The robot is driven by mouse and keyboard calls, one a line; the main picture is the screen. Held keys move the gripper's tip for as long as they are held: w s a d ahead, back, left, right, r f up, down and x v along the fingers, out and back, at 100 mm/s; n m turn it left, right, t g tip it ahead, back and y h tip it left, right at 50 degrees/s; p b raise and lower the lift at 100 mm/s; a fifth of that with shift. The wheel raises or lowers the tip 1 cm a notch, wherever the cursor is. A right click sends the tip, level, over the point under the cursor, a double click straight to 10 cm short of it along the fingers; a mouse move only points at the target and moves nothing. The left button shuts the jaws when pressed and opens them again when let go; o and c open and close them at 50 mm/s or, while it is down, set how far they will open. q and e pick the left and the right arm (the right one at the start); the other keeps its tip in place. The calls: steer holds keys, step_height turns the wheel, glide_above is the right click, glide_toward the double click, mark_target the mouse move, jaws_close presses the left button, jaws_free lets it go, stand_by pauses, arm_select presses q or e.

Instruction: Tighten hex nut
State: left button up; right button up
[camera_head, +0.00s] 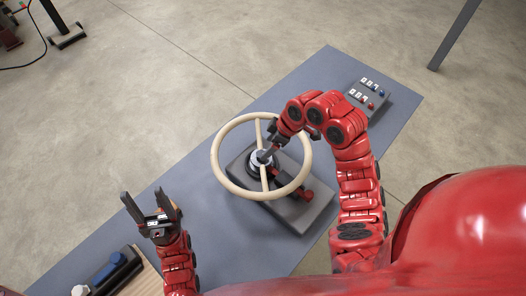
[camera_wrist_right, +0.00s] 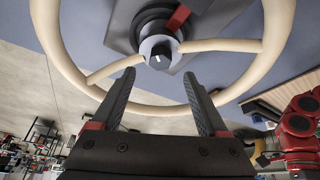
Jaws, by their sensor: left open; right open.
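A cream steering wheel (camera_head: 217,160) stands over a dark grey base block (camera_head: 310,214) on the table. Its grey hub (camera_wrist_right: 160,42) shows in the right wrist view, with a dark centre piece (camera_wrist_right: 158,58) that may be the hex nut; its shape is too small to tell. My right gripper (camera_wrist_right: 158,88) is open and empty, its fingers pointing at the hub with a gap between them and it. My left gripper (camera_head: 143,200) is open and empty, left of the wheel.
The blue-grey table (camera_head: 232,262) runs diagonally. A control box (camera_head: 367,95) with dials and buttons stands at its far right end. A dark device with blue and white parts (camera_head: 112,270) lies on a wooden board at lower left. Table between left gripper and wheel is clear.

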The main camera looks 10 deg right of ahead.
mark_target(263, 152)
steer(key=x, duration=0.5)
steer(key=shift+f, duration=0.1)
jaws_close()
